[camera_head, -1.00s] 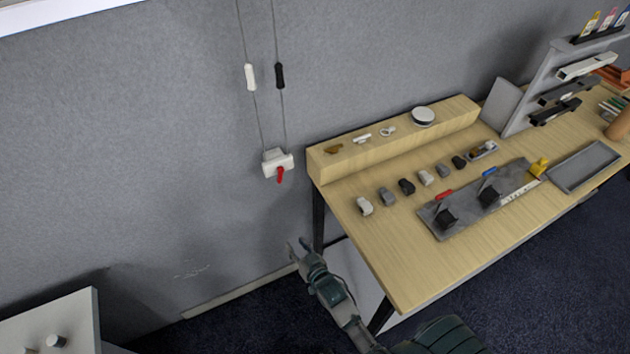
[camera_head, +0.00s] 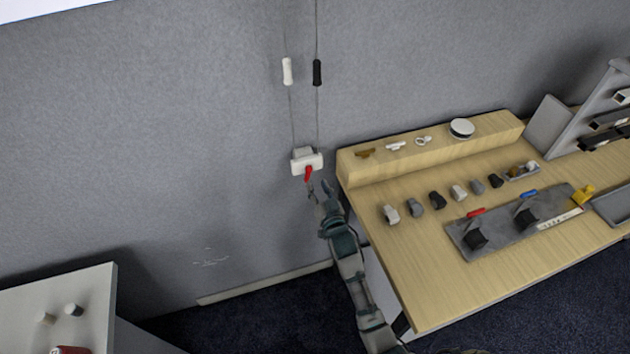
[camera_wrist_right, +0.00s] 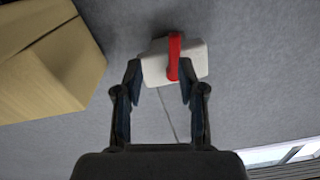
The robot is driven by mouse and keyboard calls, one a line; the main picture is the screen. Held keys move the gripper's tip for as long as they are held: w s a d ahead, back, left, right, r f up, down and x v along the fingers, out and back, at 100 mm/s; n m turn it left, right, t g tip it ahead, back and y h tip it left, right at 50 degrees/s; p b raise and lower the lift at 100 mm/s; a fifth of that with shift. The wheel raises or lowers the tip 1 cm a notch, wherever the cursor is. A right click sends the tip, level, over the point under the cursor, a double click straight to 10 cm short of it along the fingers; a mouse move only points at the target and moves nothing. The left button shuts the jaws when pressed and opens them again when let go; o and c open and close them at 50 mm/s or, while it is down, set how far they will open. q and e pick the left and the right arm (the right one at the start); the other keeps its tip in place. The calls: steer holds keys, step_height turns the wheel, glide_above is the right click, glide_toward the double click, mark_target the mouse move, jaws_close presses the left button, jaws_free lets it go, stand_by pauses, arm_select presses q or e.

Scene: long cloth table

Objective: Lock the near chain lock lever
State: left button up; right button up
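The chain lock is a white box (camera_head: 303,158) on the grey wall, with two cords running up from it. Its red lever (camera_head: 309,174) hangs down from the box's front in the head view. My right gripper (camera_head: 319,187) is just below and to the right of the lever. In the right wrist view the gripper (camera_wrist_right: 157,82) is open, with its two fingertips apart before the white box (camera_wrist_right: 155,69). The red lever (camera_wrist_right: 174,57) lies between the fingertips' directions, nearer the right one; contact cannot be told. My left gripper is not in view.
A white handle (camera_head: 287,71) and a black handle (camera_head: 317,72) hang on the cords above. The wooden table (camera_head: 400,265) with a raised shelf (camera_head: 359,177) stands close on the right. A white cabinet (camera_head: 85,285) is at lower left.

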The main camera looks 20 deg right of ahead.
mark_target(308, 178)
steer(key=w+a, duration=0.2)
steer(key=w, duration=0.1)
steer(key=shift+a+r, duration=0.2)
steer(key=shift+w+a, duration=0.15)
steer(key=shift+a, duration=0.05)
steer(key=shift+d, duration=0.35)
steer(key=shift+c, duration=0.2)
steer(key=shift+d, duration=0.35)
steer(key=c, duration=0.4)
steer(key=shift+d+f, duration=0.1)
steer(key=shift+d, duration=0.15)
jaws_close()
steer(key=shift+a, duration=0.6)
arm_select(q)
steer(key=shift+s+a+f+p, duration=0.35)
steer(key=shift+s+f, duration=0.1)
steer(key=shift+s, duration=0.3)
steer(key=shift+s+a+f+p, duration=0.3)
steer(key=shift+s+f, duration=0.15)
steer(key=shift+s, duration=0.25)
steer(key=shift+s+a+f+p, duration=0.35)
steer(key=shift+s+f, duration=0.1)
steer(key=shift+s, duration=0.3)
arm_select(e)
steer(key=shift+d+n, duration=0.2)
steer(key=shift+n, duration=0.5)
steer(key=shift+d+n, duration=0.2)
steer(key=shift+n, duration=0.5)
